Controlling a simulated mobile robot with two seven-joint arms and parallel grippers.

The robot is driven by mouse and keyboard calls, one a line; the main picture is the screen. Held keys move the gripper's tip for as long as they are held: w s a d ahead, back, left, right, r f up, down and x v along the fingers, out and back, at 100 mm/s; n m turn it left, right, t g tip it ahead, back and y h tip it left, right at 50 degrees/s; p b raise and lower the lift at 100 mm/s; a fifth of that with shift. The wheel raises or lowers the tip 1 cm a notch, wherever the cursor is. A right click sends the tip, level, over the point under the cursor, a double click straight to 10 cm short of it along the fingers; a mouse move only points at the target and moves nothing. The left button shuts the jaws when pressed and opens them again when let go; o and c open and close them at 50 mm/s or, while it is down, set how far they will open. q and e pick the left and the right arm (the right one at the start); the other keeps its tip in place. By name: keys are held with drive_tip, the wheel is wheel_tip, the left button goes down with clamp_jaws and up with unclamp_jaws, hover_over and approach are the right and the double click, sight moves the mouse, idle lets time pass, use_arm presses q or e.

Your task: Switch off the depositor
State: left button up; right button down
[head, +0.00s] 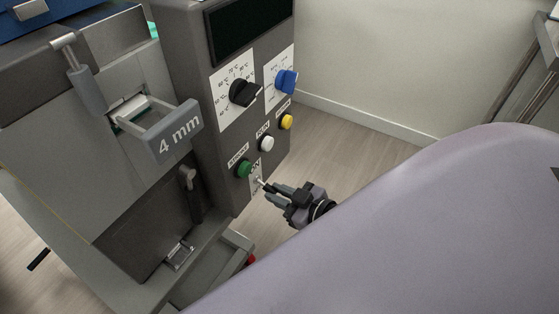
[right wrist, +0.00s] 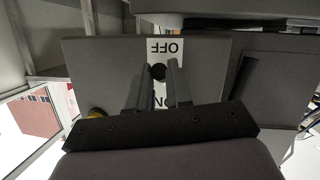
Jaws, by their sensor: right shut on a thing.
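The depositor (head: 216,130) is a grey machine with a control panel on its right-hand face. Low on the panel, below the green button (head: 244,168), is a small toggle switch (head: 260,181) on a white ON/OFF label. My right gripper (head: 267,186) reaches the switch from the right, its fingers closed on it and hiding part of it. In the right wrist view, the fingers (right wrist: 159,80) flank the dark round switch base (right wrist: 158,71). The label (right wrist: 165,47) appears upside down there, OFF above and ON below, partly covered. My left gripper is out of view.
Above the switch are a white button (head: 266,144), a yellow button (head: 287,121), a black knob (head: 241,92), a blue knob (head: 286,81) and a dark display (head: 250,28). Floor (head: 345,140) right of the panel is clear.

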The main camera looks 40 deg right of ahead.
idle(0.4)
drive_tip(key=c, duration=1)
unclamp_jaws()
drive_tip(key=shift+c, duration=0.2)
drive_tip(key=p+v, duration=0.1)
drive_tip(key=v, duration=0.6)
drive_tip(key=shift+f, duration=0.1)
